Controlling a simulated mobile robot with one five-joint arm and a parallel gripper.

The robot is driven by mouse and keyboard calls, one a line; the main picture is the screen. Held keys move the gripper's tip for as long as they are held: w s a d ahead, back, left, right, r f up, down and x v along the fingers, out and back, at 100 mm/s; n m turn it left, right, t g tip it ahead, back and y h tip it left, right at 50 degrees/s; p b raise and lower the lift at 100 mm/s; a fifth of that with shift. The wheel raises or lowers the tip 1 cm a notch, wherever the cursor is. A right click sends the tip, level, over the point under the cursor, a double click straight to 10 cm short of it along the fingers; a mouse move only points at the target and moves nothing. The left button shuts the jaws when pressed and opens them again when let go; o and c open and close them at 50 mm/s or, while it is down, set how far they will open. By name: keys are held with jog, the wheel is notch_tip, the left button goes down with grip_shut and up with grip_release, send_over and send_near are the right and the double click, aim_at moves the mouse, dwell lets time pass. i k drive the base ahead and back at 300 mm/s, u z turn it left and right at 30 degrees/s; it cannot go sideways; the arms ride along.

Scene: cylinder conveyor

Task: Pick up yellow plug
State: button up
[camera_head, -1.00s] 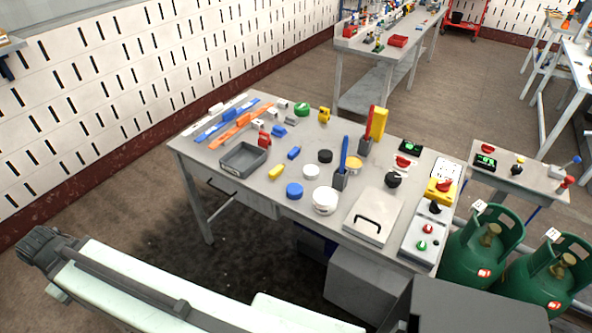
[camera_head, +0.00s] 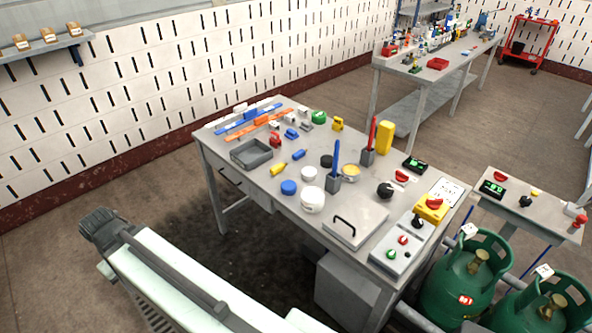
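A small yellow cylinder (camera_head: 278,169), which looks like the yellow plug, lies on its side on the grey workbench (camera_head: 258,195), just in front of the grey tray (camera_head: 262,146). Nothing covers it. A similar blue cylinder (camera_head: 299,154) lies beyond it to the right. A pale link of my arm crosses the lower left of the view, well short of the plug, with a dark ribbed part at its end. No gripper fingers can be made out.
A blue disc (camera_head: 289,187), a white disc (camera_head: 309,173) and a white round container (camera_head: 312,200) stand right of the plug. Upright blue (camera_head: 336,160) and red (camera_head: 373,133) handles rise in holders. Green gas cylinders (camera_head: 459,278) stand at lower right. Floor left of the bench is clear.

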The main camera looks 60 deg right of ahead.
aim_at(276, 169)
jog(key=u, duration=0.15)
jog(key=i, duration=0.95)
jog(key=z, duration=0.1)
